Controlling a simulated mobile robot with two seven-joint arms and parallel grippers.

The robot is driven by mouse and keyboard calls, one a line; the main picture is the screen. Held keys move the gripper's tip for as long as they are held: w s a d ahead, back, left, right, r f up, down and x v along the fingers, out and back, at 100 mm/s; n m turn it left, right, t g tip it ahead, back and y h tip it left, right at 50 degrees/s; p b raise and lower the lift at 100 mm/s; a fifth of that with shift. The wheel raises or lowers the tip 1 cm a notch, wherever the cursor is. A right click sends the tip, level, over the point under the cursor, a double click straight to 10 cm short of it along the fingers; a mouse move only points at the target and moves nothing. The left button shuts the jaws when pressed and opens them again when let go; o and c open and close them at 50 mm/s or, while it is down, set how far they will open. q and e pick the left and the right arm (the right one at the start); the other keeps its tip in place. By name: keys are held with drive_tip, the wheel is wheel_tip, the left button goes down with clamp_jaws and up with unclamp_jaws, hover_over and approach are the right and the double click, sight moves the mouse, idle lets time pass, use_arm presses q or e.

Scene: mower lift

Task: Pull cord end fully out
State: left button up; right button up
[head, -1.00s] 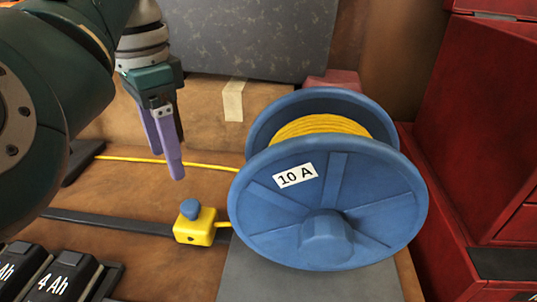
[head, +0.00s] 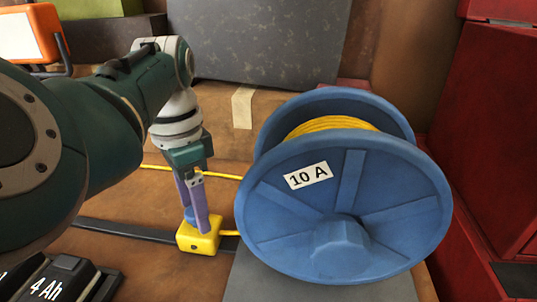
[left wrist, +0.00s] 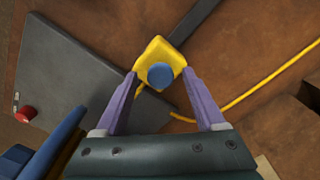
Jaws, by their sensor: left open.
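The cord end is a yellow block (head: 198,240) with a blue knob, lying beside the blue cord reel (head: 340,215). It also shows in the left wrist view (left wrist: 153,53), its blue knob (left wrist: 160,75) between the fingertips. My left gripper (head: 197,222) points down over the block with its purple fingers open around the knob; in the left wrist view the fingers (left wrist: 162,82) are apart on either side. Yellow cord (head: 330,124) is wound on the reel, marked "10 A". My right gripper is not in view.
A grey plate (head: 262,282) lies under the reel. A red cabinet (head: 490,150) stands at the right. Black "4 Ah" battery packs (head: 62,280) sit at the front left.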

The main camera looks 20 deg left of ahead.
use_arm(q)
clamp_jaws()
idle(0.5)
drive_tip(key=shift+r, duration=0.1)
idle(0.8)
